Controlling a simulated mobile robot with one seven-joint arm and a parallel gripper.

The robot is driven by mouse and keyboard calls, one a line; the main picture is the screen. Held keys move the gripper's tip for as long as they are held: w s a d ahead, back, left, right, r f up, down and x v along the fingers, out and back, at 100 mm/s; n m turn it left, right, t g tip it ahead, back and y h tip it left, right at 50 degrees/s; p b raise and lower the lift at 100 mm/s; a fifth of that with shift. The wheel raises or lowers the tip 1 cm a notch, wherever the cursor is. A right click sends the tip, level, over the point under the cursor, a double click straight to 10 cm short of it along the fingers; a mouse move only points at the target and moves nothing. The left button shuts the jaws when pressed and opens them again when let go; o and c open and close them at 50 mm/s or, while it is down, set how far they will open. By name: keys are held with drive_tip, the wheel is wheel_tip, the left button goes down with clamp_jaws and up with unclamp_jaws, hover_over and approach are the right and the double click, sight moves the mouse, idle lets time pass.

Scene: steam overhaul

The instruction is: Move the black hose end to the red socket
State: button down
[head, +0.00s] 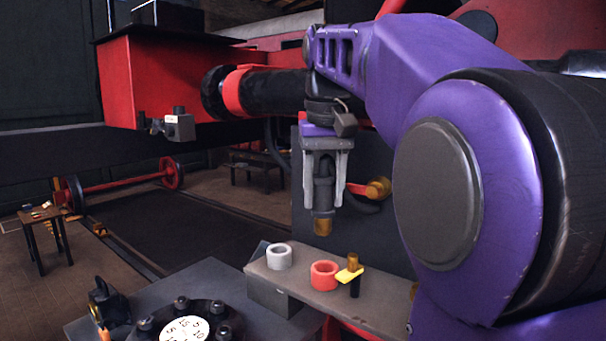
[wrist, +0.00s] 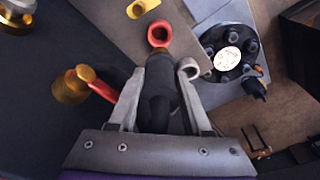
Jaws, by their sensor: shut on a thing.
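My gripper (head: 323,200) points straight down and is shut on the black hose end (head: 323,184), whose brass tip (head: 322,227) sticks out below the fingers. The hose end hangs upright in the air, apart from the bench. The red socket (head: 324,275) is an open ring on the grey shelf, below the tip in the head view. In the wrist view the hose end (wrist: 158,88) lies between the fingers (wrist: 160,100), and its far end meets the lower edge of the red socket (wrist: 158,34) in the picture.
A pale grey socket (head: 279,256) stands left of the red one, on the same shelf (head: 300,290). A brass pin with a yellow tag (head: 349,274) stands to the right. A brass valve with a red lever (head: 377,188) is behind. A black flange with a white dial (head: 185,329) is front left.

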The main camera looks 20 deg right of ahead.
sight(326, 233)
drive_tip(key=shift+s+d+f, duration=0.2)
drive_tip(key=shift+s+f, duration=0.15)
drive_tip(key=shift+f, duration=0.05)
drive_tip(key=shift+f+b, duration=1.05)
drive_tip(key=shift+f, duration=1.25)
drive_tip(key=shift+f, duration=1.35)
idle(0.5)
drive_tip(key=shift+f+b, duration=0.35)
drive_tip(key=shift+f, duration=0.25)
drive_tip(key=shift+c, duration=1.3)
unclamp_jaws()
